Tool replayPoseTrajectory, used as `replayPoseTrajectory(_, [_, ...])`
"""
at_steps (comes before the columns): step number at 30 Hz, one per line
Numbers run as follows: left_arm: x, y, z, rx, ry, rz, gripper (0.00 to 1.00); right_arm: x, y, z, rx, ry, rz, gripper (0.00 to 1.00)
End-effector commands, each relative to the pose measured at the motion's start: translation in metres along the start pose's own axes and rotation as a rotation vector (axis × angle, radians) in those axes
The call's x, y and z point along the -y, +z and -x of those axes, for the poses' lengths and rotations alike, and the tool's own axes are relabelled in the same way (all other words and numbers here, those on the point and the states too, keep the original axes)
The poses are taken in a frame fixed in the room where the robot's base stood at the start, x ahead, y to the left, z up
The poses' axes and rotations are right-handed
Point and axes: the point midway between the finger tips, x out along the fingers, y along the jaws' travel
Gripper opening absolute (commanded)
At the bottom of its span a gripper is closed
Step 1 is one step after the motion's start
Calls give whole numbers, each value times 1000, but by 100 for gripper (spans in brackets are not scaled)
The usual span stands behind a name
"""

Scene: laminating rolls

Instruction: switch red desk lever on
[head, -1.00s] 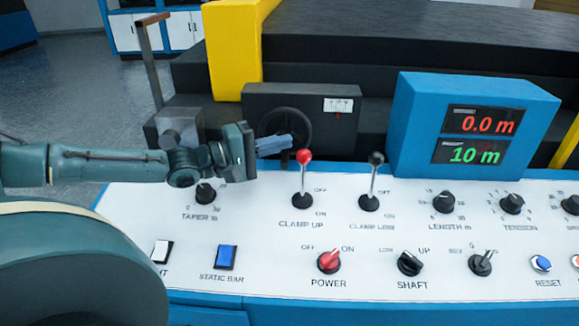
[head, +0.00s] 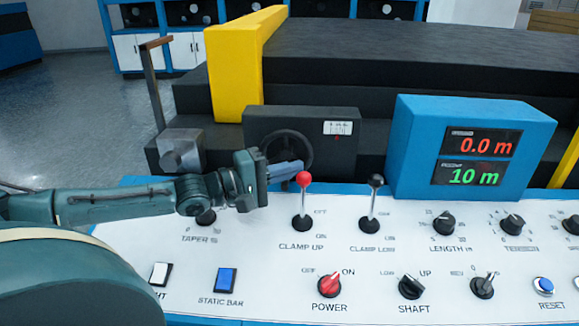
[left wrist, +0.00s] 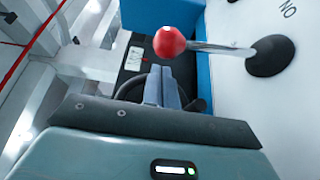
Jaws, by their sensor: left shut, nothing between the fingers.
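The red-knobbed lever (head: 303,200) stands on the white desk panel above the label CLAMP UP, with OFF and ON marked beside it. Its shaft points up toward the OFF side. My left gripper (head: 288,168) is shut and empty, just left of the red knob and slightly above it. In the left wrist view the red lever (left wrist: 170,42) shows its knob just beyond the tips of my shut left gripper (left wrist: 163,78). I cannot tell whether they touch. My right gripper is not in view.
A black-knobbed lever (head: 373,200) labelled CLAMP LOW stands to the right. A red POWER knob (head: 330,284) and a SHAFT knob (head: 411,286) sit in front. A blue display box (head: 412,150) is behind right. A dark handwheel (head: 300,142) is behind the gripper.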

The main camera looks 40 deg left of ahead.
Motion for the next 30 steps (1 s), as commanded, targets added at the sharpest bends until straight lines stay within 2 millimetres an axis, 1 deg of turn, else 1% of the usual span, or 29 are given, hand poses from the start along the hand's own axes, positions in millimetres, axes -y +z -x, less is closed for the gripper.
replayPoseTrajectory(1, [-2,4,2,0,0,5,0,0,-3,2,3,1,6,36])
replayPoseTrajectory(6, [0,11,4,-1,-1,1,0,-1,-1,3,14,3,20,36])
replayPoseTrajectory(17, [0,12,5,-2,0,-2,0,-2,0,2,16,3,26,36])
replayPoseTrajectory(25, [-3,14,6,-3,19,-32,0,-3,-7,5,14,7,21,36])
replayPoseTrajectory(30, [-3,16,7,-2,29,-56,0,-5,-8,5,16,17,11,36])
